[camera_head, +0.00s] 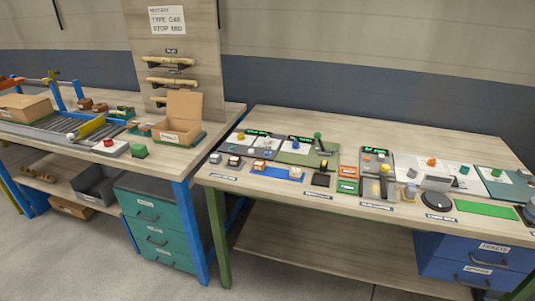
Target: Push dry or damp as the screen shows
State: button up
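Several small dark screens with green text show on the right bench: one at its left (258,132), one beside it (300,139) and one near the middle (376,151). Their text is too small to read. An orange block (349,171) and a green block (347,186) sit one in front of the other near the bench's middle, with small labels on them that I cannot read. I cannot tell which parts are the dry and damp buttons. My gripper is not in view.
The right bench (450,138) is crowded along its front with small devices, a black lever (322,152), a round dark disc (437,201) and a green mat (485,208). The left bench holds a roller conveyor and an open cardboard box (178,125). A gap separates the benches.

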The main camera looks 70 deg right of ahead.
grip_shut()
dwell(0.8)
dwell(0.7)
